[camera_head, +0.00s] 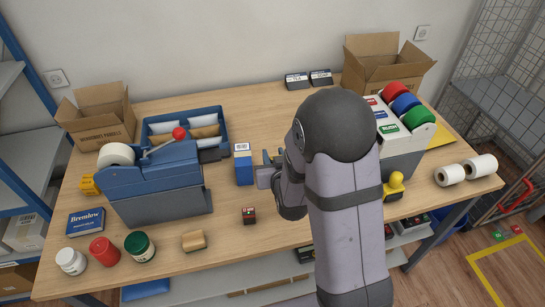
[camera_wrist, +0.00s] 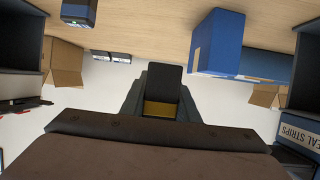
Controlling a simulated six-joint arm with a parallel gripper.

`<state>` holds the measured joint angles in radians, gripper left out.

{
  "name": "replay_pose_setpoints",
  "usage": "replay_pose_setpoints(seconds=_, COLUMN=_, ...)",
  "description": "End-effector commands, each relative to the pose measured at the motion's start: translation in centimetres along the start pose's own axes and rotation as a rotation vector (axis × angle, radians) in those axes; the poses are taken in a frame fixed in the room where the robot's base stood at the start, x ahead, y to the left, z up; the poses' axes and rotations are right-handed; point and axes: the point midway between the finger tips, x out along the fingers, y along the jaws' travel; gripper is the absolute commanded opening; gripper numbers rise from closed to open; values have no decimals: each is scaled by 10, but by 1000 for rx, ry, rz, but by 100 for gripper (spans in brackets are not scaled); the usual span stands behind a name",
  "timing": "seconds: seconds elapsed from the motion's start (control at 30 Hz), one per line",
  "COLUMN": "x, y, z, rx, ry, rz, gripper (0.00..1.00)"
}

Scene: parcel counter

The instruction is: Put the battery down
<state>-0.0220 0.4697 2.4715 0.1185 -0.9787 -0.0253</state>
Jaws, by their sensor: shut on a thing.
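My gripper (camera_head: 267,172) reaches in over the middle of the table, close beside the right side of an upright blue box (camera_head: 243,163). In the wrist view my gripper (camera_wrist: 162,98) is shut on a dark block with a gold band, which I take for the battery (camera_wrist: 163,82). The blue box (camera_wrist: 205,45) stands near it there. In the head view the held battery is mostly hidden by my gripper and arm. I cannot tell whether it touches the table.
A blue tape dispenser (camera_head: 160,180) stands left and a yellow-handled stamp (camera_head: 395,186) right. The wooden table (camera_head: 225,245) is bare in patches around the small block.

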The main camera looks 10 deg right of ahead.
Motion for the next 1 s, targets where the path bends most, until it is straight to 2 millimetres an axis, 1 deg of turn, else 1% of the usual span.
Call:
replay_pose_setpoints(seconds=0.07, x=1, y=4, z=1, rx=3, ry=1, rz=7, gripper=4)
replay_pose_setpoints(seconds=0.13, x=2, y=9, z=6, rx=7, ry=-2, rz=18, gripper=4)
replay_pose_setpoints(seconds=0.37, x=7, y=30, z=38, rx=22, ry=-5, rz=57, gripper=4)
replay_pose_setpoints(seconds=0.43, x=13, y=39, z=48, rx=29, ry=-4, rz=72, gripper=4)
replay_pose_setpoints(seconds=0.47, x=19, y=44, z=50, rx=34, ry=-1, rz=84, gripper=4)
replay_pose_setpoints(seconds=0.5, x=28, y=50, z=49, rx=38, ry=3, rz=92, gripper=4)
replay_pose_setpoints(seconds=0.53, x=34, y=51, z=46, rx=37, ry=5, rz=89, gripper=4)
replay_pose_setpoints(seconds=0.67, x=63, y=52, z=32, rx=19, ry=7, rz=50, gripper=4)
replay_pose_setpoints(seconds=0.77, x=87, y=46, z=17, rx=-7, ry=8, rz=-10, gripper=4)
replay_pose_setpoints(seconds=0.9, x=120, y=30, z=-8, rx=-53, ry=8, rz=-120, gripper=4)
replay_pose_setpoints(seconds=1.0, x=137, y=16, z=-24, rx=-86, ry=5, rz=-195, gripper=4)
